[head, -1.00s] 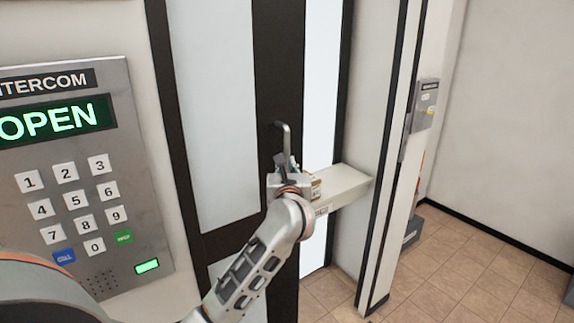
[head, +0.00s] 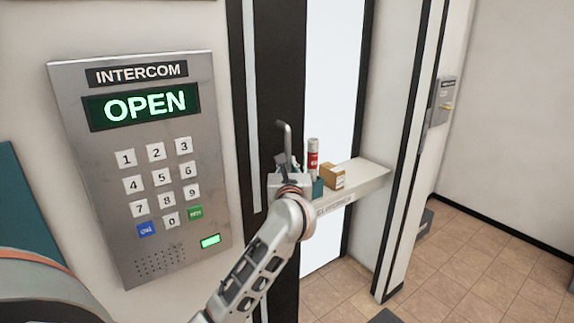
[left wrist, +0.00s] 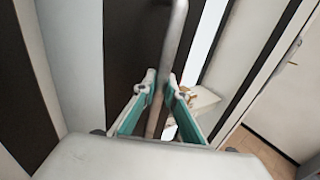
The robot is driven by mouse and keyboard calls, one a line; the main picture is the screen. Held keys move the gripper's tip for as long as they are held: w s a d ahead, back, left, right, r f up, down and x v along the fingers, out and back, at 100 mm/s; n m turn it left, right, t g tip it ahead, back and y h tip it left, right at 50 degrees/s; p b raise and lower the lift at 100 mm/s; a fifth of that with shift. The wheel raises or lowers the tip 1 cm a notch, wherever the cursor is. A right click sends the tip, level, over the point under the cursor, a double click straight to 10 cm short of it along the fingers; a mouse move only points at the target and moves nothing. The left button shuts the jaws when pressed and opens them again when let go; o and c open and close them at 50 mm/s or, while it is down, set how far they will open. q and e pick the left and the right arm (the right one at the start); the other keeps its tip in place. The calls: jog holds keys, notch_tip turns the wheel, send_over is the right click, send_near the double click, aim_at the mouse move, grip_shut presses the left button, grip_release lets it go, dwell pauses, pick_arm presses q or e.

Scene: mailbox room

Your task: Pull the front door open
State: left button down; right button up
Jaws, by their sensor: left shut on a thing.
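The front door (head: 277,70) has a dark frame and stands at a steep angle to me in the head view, with its pale glass showing as a thin strip. A bright gap lies to its right. Its grey metal bar handle (head: 287,138) stands upright on the dark frame and also shows in the left wrist view (left wrist: 174,45). My left gripper (head: 287,172) is shut on the handle, with its teal-lined fingers (left wrist: 160,88) on either side of the bar. The gripper's wrist hides the handle's lower part in the head view. My right gripper is out of view.
A steel intercom (head: 145,165) reading OPEN hangs on the wall at left. A white shelf (head: 365,180) right of the door bears a red-and-white bottle (head: 313,158) and a brown box (head: 333,177). Free tiled floor (head: 480,250) lies at right.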

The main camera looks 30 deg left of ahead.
pick_arm(q)
jog(key=shift+s, duration=0.1)
dwell(0.3)
jog(key=c, duration=2.1)
grip_release()
jog(key=shift+s, duration=0.1)
jog(key=v, duration=1.1)
jog(key=shift+s+d, duration=0.25)
jog(key=shift+s, duration=0.05)
